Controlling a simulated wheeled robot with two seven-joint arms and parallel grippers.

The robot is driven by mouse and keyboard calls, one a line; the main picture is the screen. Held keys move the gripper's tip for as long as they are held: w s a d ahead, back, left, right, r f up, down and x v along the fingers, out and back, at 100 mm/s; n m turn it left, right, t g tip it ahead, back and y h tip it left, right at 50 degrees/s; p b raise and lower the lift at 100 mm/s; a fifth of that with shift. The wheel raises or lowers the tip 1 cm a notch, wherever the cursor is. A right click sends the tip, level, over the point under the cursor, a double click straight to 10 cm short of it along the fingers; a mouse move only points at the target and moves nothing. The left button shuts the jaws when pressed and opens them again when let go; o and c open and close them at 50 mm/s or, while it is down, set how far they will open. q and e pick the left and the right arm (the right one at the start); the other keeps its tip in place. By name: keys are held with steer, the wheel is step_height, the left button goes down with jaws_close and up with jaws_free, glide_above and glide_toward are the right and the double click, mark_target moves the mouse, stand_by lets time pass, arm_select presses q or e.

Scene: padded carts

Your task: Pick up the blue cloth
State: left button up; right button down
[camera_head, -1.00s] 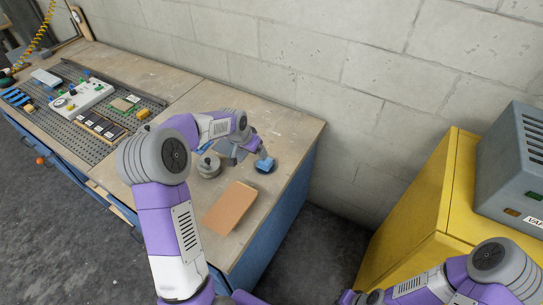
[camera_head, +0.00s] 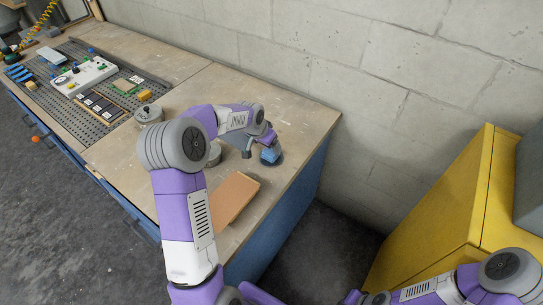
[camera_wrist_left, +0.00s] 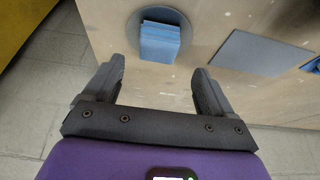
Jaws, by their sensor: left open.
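The blue cloth (camera_head: 270,155) lies as a small folded block near the far right end of the wooden worktop (camera_head: 290,120). In the left wrist view the blue cloth (camera_wrist_left: 160,42) rests on a round grey patch or dish, ahead of the fingers. My left gripper (camera_head: 257,147) is just beside the cloth in the head view and partly hidden by its own arm. In the left wrist view the left gripper (camera_wrist_left: 158,70) is open and empty, with the cloth beyond its fingertips and roughly centred between them. My right arm shows at the lower right; its gripper is not visible.
A brown flat board (camera_head: 234,197) lies in front of the cloth. A round grey can (camera_head: 149,114) stands left of my arm; another round grey object (camera_head: 214,153) is partly hidden behind it. A perforated mat with parts is further left. A yellow cabinet (camera_head: 440,200) stands at right.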

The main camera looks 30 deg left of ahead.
mark_target(271, 152)
arm_select(q)
steer(key=x, duration=0.2)
steer(key=b+x, duration=0.1)
steer(key=x, duration=0.3)
steer(key=shift+s+d+f+b, duration=0.1)
steer(key=shift+s+d+b, duration=0.1)
steer(key=shift+s+b, duration=0.1)
steer(key=shift+c, duration=0.9)
steer(key=c, duration=0.9)
